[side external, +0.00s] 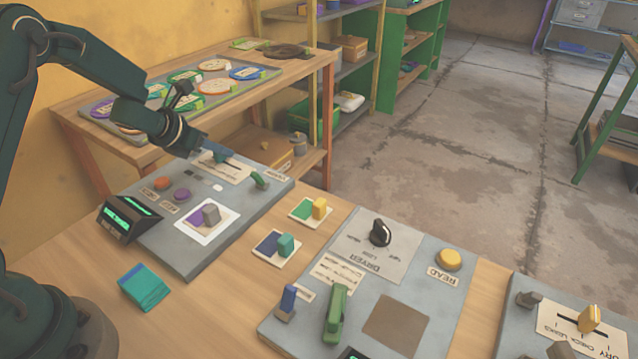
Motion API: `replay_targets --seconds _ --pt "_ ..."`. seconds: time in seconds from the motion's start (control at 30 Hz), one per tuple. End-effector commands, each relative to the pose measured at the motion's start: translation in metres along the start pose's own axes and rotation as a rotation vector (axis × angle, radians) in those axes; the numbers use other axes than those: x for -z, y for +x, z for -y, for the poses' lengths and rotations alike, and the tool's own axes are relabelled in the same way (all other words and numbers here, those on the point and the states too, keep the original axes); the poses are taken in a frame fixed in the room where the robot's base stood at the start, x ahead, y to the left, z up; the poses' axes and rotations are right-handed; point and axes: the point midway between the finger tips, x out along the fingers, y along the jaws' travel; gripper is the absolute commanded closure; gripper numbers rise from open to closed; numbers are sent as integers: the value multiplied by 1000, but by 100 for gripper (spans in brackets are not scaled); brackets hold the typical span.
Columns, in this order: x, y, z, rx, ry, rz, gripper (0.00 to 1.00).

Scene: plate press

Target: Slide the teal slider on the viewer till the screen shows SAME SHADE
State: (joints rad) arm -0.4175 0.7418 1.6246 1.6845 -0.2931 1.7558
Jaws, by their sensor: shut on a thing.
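The viewer is a grey panel (195,250) on the wooden bench, with a dark screen box (130,218) at its left corner. The screen has green lit areas, with lettering too small to read. My gripper (217,155) is at the panel's far end, over a pale slider plate (228,171). It is shut on the teal slider, which is mostly hidden by the jaws.
Orange (162,183) and purple (182,195) buttons are on the panel. Cards with teal (286,245) and yellow (319,208) blocks lie to the right.

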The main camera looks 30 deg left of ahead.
Motion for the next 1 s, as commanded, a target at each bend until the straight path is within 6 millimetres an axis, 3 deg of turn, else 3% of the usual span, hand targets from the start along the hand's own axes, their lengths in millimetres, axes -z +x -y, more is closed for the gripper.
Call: replay_targets --seconds 0.17,0.2,0.27,0.67,1.0 --pt "0 0 0 -2 0 -1 100" --pt "0 0 0 -2 0 -1 75" --pt "0 0 0 -2 0 -1 52" --pt "0 -4 0 -1 0 1 52" --pt "-1 -40 0 -2 0 2 52"
